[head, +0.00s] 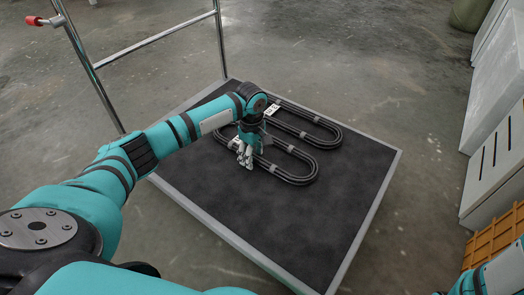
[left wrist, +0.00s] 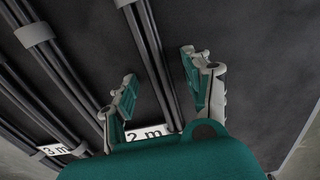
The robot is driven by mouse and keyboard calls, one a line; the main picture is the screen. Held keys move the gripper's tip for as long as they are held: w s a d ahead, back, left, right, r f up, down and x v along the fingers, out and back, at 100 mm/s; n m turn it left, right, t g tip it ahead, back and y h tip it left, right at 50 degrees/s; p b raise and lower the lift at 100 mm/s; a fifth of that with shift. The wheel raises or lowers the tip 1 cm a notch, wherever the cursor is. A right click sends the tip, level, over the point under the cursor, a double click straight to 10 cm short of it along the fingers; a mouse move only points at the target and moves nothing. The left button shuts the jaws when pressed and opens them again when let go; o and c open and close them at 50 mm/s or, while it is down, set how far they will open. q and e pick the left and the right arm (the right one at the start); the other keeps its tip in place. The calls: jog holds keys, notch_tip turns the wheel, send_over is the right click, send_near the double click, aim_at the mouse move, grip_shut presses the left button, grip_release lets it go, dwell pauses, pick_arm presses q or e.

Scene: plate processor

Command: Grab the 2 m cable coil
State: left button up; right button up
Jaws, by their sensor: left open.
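Two black cable coils lie flat on the dark platform of a cart. The nearer coil, the 2 m cable coil (head: 299,181), has its "2 m" label (left wrist: 147,132) showing in the left wrist view. The farther coil (head: 322,122) is the one with the "3 m" label, which shows at the left of the wrist view (left wrist: 55,150). My left gripper (head: 244,157) is open, pointing down over the left part of the 2 m coil. In the left wrist view, its fingers (left wrist: 158,68) stand either side of the 2 m cable strands. Contact cannot be told. My right gripper is out of view.
The cart platform (head: 230,205) has a pale rim and is bare at its front and right. A metal handle frame (head: 155,40) rises at its left. White cabinets (head: 490,150) and an orange crate (head: 492,240) stand at the right.

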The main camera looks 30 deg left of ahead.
pick_arm(q)
grip_shut()
jog(key=shift+r, duration=0.15)
dwell(0.4)
